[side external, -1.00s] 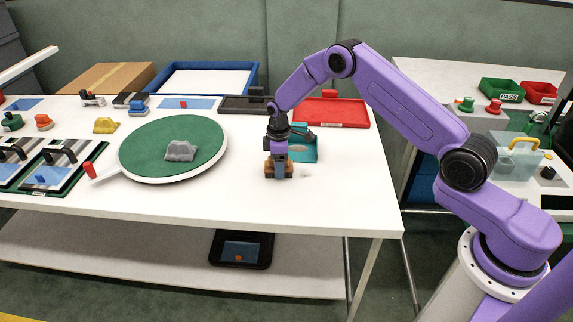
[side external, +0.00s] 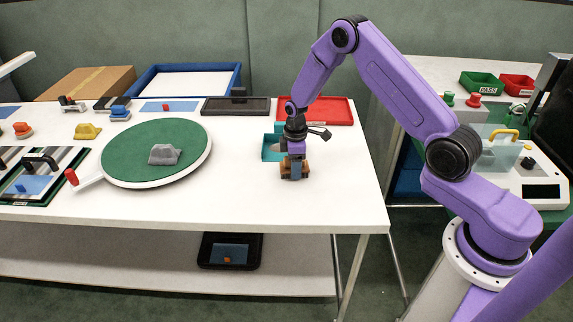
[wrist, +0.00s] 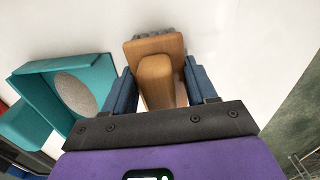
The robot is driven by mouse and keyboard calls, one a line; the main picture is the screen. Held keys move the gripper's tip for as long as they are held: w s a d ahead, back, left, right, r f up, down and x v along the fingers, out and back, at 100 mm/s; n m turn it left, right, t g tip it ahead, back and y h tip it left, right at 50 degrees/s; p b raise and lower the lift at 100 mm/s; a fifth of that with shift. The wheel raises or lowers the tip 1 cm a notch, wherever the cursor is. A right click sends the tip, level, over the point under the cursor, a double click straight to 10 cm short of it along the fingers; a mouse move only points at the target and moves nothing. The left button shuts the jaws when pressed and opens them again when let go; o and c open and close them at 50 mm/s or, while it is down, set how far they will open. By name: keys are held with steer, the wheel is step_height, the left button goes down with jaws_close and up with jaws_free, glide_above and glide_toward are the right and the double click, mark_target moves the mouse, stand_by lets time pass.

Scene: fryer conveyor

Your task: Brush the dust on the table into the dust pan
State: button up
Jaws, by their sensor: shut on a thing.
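My gripper (side external: 294,166) is shut on the handle of a wooden brush (wrist: 142,50). In the side view the brush (side external: 303,170) is low at the tabletop, near the right end of the table; I cannot tell if its grey bristles touch. The teal dust pan (side external: 268,152) lies just left of and behind the gripper, partly hidden by it. In the wrist view the dust pan (wrist: 42,66) is to the left, with a round grey speckled patch (wrist: 77,92) inside it. No loose dust is clear on the visible tabletop; the brush and gripper hide part of it.
A red tray (side external: 340,112) and a dark tray (side external: 236,112) stand behind the pan. A green round board (side external: 135,150) with a grey lump (side external: 164,155) lies left. The white table (side external: 240,200) is clear in front of the brush, and its right edge is near.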

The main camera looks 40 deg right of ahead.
mark_target(264, 174)
steer(key=shift+s+d, duration=0.35)
steer(key=shift+s, duration=0.3)
steer(key=shift+w+a, duration=3.85)
steer(key=shift+w, duration=0.05)
steer(key=shift+s+d, duration=3.8)
steer(key=shift+r, duration=4.1)
